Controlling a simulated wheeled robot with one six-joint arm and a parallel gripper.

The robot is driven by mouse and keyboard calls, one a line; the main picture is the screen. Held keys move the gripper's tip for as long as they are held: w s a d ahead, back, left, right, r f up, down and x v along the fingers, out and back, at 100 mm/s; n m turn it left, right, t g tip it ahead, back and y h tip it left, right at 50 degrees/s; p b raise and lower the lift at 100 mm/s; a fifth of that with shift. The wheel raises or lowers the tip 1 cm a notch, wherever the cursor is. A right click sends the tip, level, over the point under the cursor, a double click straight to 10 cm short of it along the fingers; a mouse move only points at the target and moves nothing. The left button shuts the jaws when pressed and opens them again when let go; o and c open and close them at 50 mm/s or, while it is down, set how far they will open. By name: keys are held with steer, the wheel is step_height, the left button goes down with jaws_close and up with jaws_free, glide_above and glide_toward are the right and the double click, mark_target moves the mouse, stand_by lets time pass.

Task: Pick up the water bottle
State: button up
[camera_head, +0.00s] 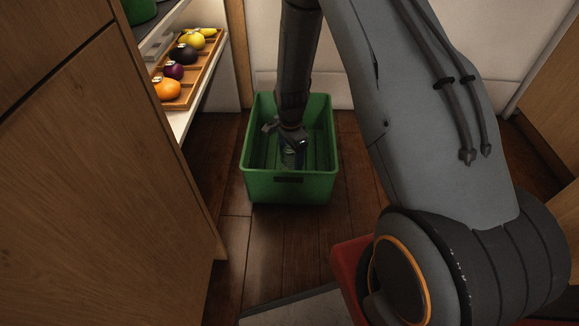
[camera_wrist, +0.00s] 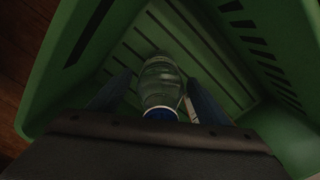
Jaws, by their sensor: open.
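The water bottle (camera_wrist: 160,82) is clear with a blue cap (camera_wrist: 160,114). It is inside a green crate (camera_wrist: 55,75), seen from above in the wrist view. My gripper (camera_wrist: 152,98) reaches down into the crate with its fingers open, one on each side of the bottle near the cap. In the head view my gripper (camera_head: 290,150) is inside the green crate (camera_head: 290,185), and only a small part of the bottle shows below it. I cannot tell whether the fingers touch the bottle.
The crate stands on a dark wooden floor (camera_head: 285,240), and its walls surround my gripper. A wooden tray of fruit and vegetables (camera_head: 196,75) sits on a white shelf at the left. A wooden cabinet (camera_head: 100,180) fills the left side.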

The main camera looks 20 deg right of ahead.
steer(key=c, duration=1.5)
steer(key=shift+r, duration=0.1)
steer(key=shift+c, duration=0.4)
steer(key=shift+r, duration=0.1)
